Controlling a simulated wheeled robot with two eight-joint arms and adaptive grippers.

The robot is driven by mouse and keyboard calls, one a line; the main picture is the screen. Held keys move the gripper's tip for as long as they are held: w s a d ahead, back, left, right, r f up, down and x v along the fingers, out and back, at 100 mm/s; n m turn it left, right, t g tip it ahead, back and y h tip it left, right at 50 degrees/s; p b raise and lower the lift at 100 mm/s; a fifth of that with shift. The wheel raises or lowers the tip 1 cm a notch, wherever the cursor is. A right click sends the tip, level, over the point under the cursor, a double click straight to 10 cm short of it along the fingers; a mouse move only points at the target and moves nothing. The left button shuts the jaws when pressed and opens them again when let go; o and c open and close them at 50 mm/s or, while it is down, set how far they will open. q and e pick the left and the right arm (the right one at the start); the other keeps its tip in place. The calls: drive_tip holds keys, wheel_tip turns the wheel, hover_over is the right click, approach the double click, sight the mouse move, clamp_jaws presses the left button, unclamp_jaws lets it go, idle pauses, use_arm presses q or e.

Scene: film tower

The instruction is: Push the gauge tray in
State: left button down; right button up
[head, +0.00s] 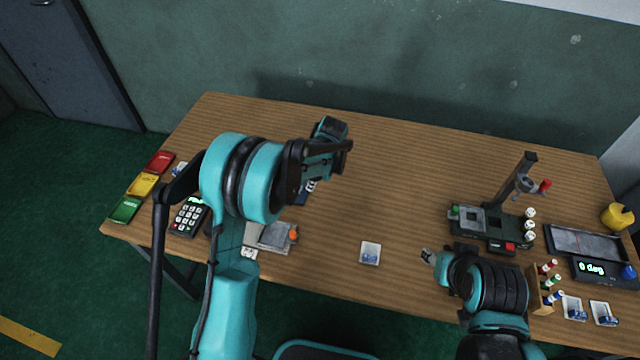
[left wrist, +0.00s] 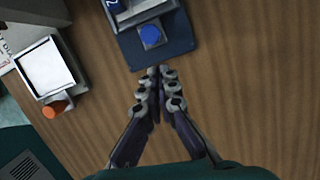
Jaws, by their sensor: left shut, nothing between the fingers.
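In the left wrist view a dark blue tray (left wrist: 182,46) juts from under a grey device (left wrist: 140,10) at the top. In the head view my left arm hides most of the device, and only a small dark blue part (head: 302,198) shows. My right gripper (head: 430,257) is low over the table's front right; its jaws are too small to read.
A white-topped box with an orange knob (left wrist: 55,108) stands left of the tray in the wrist view. In the head view a keypad (head: 187,216) is left, a small white dish (head: 370,253) is front centre, and a stand (head: 490,225) is right. The back middle is clear.

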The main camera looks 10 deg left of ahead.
use_arm(q)
drive_tip(key=shift+w+a, duration=0.2)
drive_tip(key=shift+a, duration=0.85)
drive_tip(key=shift+r, duration=0.1)
drive_tip(key=a, duration=0.4)
drive_tip(key=shift+a, duration=0.2)
drive_tip(key=shift+d, duration=0.1)
